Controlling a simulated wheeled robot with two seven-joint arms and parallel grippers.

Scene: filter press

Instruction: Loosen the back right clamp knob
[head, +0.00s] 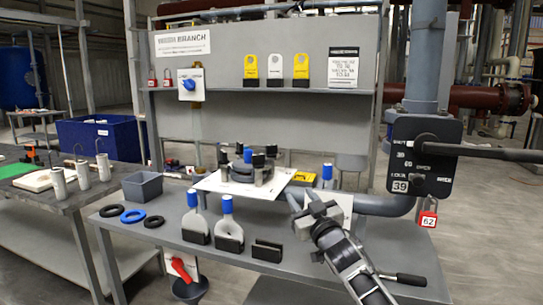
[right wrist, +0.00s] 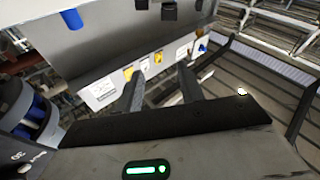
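The filter press (head: 243,172) is a dark round body on a white sheet (head: 205,183) in the middle of the bench. Several black clamp knobs stand around its rim, with a blue piece among them. The back right clamp knob (head: 271,151) is a small black cap at the press's far right side. My right gripper (head: 305,196) is in front and to the right of the press, apart from it. Its two fingers also show spread with nothing between them in the right wrist view (right wrist: 160,92). My left gripper is not in view.
Blue-capped bottles in black holders (head: 229,236) stand along the bench front. A grey bin (head: 143,186) and several rings (head: 132,215) lie at left. A black valve box with a long handle (head: 480,152) and a red padlock (head: 428,219) are at right.

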